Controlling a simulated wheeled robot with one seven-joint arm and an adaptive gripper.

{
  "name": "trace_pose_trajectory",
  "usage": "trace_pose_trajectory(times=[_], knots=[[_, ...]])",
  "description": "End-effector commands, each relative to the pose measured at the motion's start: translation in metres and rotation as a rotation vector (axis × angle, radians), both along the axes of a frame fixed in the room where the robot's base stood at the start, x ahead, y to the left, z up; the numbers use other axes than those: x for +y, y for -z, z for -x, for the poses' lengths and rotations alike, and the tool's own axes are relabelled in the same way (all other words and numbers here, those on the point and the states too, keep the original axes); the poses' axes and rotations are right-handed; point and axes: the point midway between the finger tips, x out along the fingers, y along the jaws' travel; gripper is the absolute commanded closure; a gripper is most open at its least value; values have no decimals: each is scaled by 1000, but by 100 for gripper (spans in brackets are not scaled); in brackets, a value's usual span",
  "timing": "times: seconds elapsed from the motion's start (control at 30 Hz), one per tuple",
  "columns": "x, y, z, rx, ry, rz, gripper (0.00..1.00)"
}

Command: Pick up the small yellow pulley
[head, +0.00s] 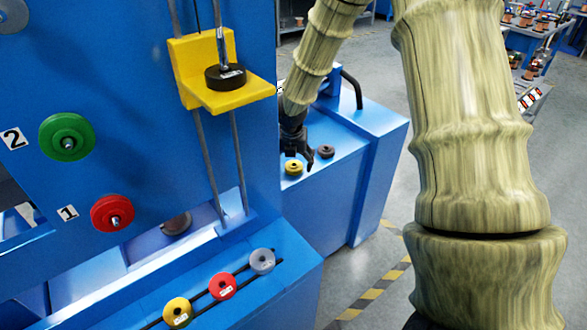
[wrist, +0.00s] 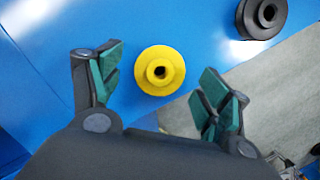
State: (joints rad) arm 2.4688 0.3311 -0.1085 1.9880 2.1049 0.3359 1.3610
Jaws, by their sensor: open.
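The small yellow pulley (head: 293,168) sits on the blue ledge at the side of the blue machine in the head view. In the wrist view the yellow pulley (wrist: 160,70) is seen from above, its centre hole visible, between and just beyond my fingertips. My gripper (head: 297,152) is above and close to the pulley in the head view. In the wrist view my gripper (wrist: 160,82) is open, with one green-padded finger on each side of the pulley. Nothing is held. I cannot tell the exact height gap.
A dark pulley (head: 326,151) lies on the same blue ledge (head: 340,180), right of the yellow one. A larger yellow pulley (head: 178,312), a red pulley (head: 222,286) and a grey pulley (head: 262,261) sit on the front rack. The blue machine panel (head: 120,90) stands left of my gripper.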

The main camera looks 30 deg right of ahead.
Motion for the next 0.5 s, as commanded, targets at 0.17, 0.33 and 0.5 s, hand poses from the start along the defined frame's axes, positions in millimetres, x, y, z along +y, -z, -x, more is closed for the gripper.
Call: trace_pose_trajectory(times=[0.17, 0.33, 0.5], knots=[[-3, 14, -2, 1, 1, 0, 23], [-3, 15, -3, 0, 1, 0, 23], [-3, 15, -3, 0, 1, 0, 32]])
